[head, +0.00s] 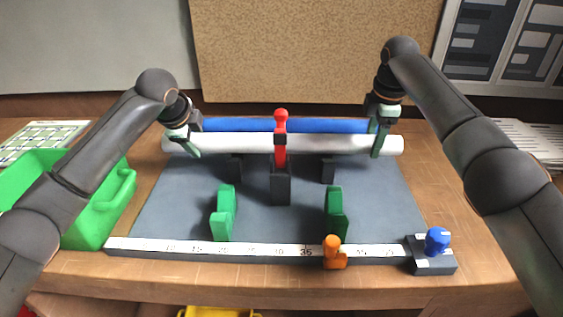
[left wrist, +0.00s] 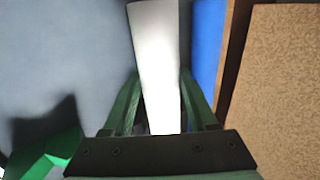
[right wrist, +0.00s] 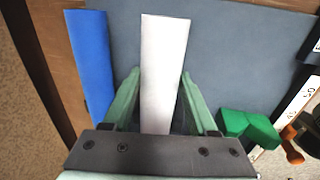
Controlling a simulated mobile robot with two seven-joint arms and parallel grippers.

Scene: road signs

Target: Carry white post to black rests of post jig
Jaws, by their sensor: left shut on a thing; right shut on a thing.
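The white post (head: 235,143) is a long white bar lying level across the back of the post jig (head: 180,200). Two black rests (head: 234,170) (head: 328,171) stand below and in front of it; I cannot tell whether it touches them. My left gripper (head: 188,144) is shut on the post near its left end. My right gripper (head: 378,143) is shut on it near its right end. The post also shows between the fingers in the left wrist view (left wrist: 158,60) and the right wrist view (right wrist: 162,70).
A blue post (head: 250,125) lies just behind the white one. A red upright clamp (head: 281,150) on a black block (head: 281,188) stands mid-jig before the post. Green rests (head: 223,213) (head: 337,214), a ruler (head: 200,247) and an orange stop (head: 333,253) are nearer; a green bin (head: 95,215) is left.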

